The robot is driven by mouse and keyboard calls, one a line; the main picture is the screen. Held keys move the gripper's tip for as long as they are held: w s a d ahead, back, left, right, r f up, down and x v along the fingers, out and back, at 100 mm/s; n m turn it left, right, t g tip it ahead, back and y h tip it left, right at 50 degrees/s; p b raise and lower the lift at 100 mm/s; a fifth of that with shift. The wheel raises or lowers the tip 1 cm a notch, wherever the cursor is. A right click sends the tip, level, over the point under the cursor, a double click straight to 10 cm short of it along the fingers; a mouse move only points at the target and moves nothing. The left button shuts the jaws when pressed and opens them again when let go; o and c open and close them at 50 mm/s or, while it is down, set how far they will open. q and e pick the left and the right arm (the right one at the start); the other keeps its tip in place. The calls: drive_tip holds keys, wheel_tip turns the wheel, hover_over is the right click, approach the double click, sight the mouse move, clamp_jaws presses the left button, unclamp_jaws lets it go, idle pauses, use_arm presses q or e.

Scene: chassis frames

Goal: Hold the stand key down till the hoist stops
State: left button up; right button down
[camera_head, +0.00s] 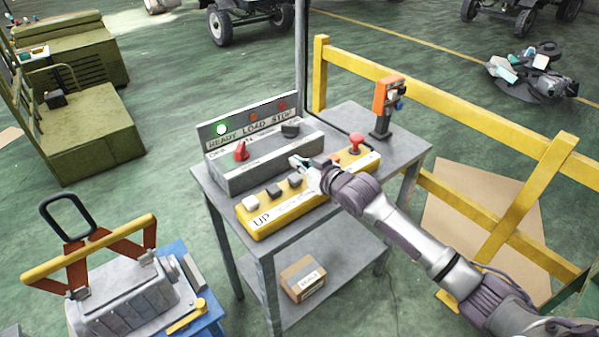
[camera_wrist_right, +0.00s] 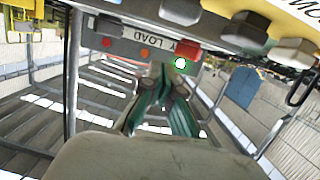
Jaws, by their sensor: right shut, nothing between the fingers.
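A yellow key box (camera_head: 262,221) marked UP lies along the front of the grey stand (camera_head: 405,150). Its row has a white key (camera_head: 250,202), dark keys (camera_head: 273,191) and a red mushroom button (camera_head: 355,143). Behind it is a grey panel (camera_head: 225,178) with READY, LOAD and STOP lamps; the green READY lamp (camera_head: 221,129) is lit, and it also shows in the right wrist view (camera_wrist_right: 180,63). My right gripper (camera_head: 297,162) is shut and empty, over the right part of the key row, which it partly hides. I cannot tell whether it touches a key.
An orange handset (camera_head: 388,97) stands on the stand's right rear corner. A yellow rail (camera_head: 440,68) runs behind and to the right. A cardboard box (camera_head: 302,278) sits on the lower shelf. A grey machine part under a lifting beam (camera_head: 95,250) is at the lower left.

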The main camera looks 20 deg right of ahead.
sight(295, 179)
drive_tip(key=shift+s+d+f, duration=0.1)
drive_tip(key=shift+f, duration=0.9)
drive_tip(key=shift+s+d+f, duration=0.1)
drive_tip(key=shift+f, duration=0.85)
drive_tip(key=shift+a, duration=0.1)
